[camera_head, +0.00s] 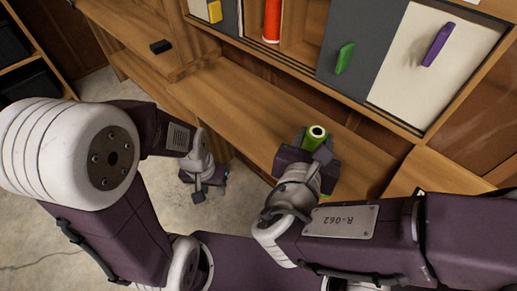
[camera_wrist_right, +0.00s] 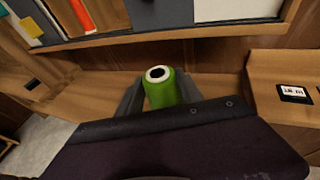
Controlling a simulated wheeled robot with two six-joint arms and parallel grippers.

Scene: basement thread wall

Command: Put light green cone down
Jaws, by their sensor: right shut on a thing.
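The light green cone (camera_head: 314,138) is a green thread cone with a pale top and a dark hole. It is held upright in my right gripper (camera_head: 308,142), over the wooden bench top (camera_head: 245,108). In the right wrist view the cone (camera_wrist_right: 162,88) stands between the two grey fingers of the right gripper (camera_wrist_right: 160,95). I cannot tell whether its base touches the bench. My left gripper (camera_head: 204,180) hangs in front of the bench, over the floor, away from the cone; its fingers are too unclear to tell their state.
A wall cabinet above the bench has panels with a green handle (camera_head: 345,58), a purple handle (camera_head: 438,45) and a yellow handle (camera_head: 214,11). An orange-red cone (camera_head: 272,20) stands in a cubby. A small black block (camera_head: 161,46) lies at left. The bench left of the cone is clear.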

